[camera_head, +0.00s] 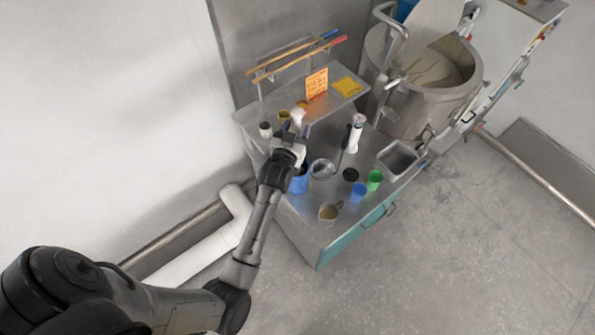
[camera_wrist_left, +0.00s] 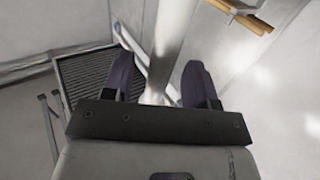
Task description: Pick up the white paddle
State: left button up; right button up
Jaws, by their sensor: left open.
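My left gripper (camera_head: 293,135) reaches over the left side of the metal table, above a blue container (camera_head: 299,183). In the left wrist view its two dark purple fingers (camera_wrist_left: 160,85) are apart. A pale, upright, long piece (camera_wrist_left: 172,40) that looks like the white paddle stands between them; I cannot tell whether they touch it. In the head view a small white part (camera_head: 297,115) shows just beyond the fingers, and the rest is hidden by the gripper. My right gripper is not in view.
The table (camera_head: 310,235) also holds a white bottle-like thing (camera_head: 355,134), blue (camera_head: 358,192) and green (camera_head: 375,180) cups, a jug (camera_head: 328,213) and a metal bin (camera_head: 398,159). A raised shelf with a yellow cloth (camera_head: 347,87) is behind. A large drum (camera_head: 410,107) stands at right.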

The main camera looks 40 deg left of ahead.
pick_arm(q)
jog(key=shift+x, duration=1.45)
jog(key=shift+c, duration=0.4)
jog(key=shift+d, duration=0.1)
grip_shut()
